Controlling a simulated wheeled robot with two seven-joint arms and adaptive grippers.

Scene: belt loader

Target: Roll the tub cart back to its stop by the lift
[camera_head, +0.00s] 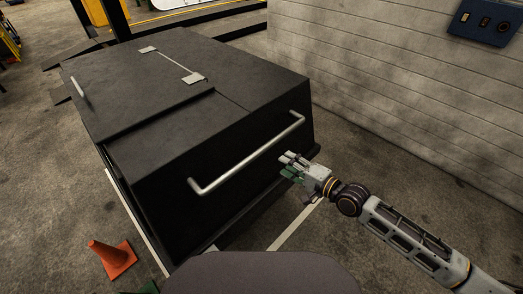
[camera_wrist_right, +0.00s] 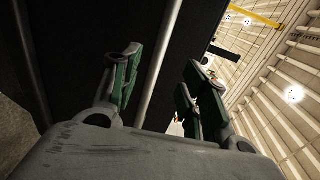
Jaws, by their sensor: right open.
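The tub cart (camera_head: 200,140) is a large black box with a hinged lid on top and a silver bar handle (camera_head: 246,157) across its near side. My right gripper (camera_head: 289,166) is open, just right of and below the right part of the handle, close to the cart's near face. In the right wrist view, the handle bar (camera_wrist_right: 160,62) runs between the spread fingers of my right gripper (camera_wrist_right: 158,85), which are not closed on it. Whether the bar lies fully within the finger depth cannot be told.
White floor lines (camera_head: 297,226) run beside and under the cart. An orange cone (camera_head: 110,257) stands at the lower left. A pale block wall (camera_head: 400,85) with a blue switch panel (camera_head: 485,20) rises on the right. Yellow and black framing (camera_head: 117,18) stands behind the cart.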

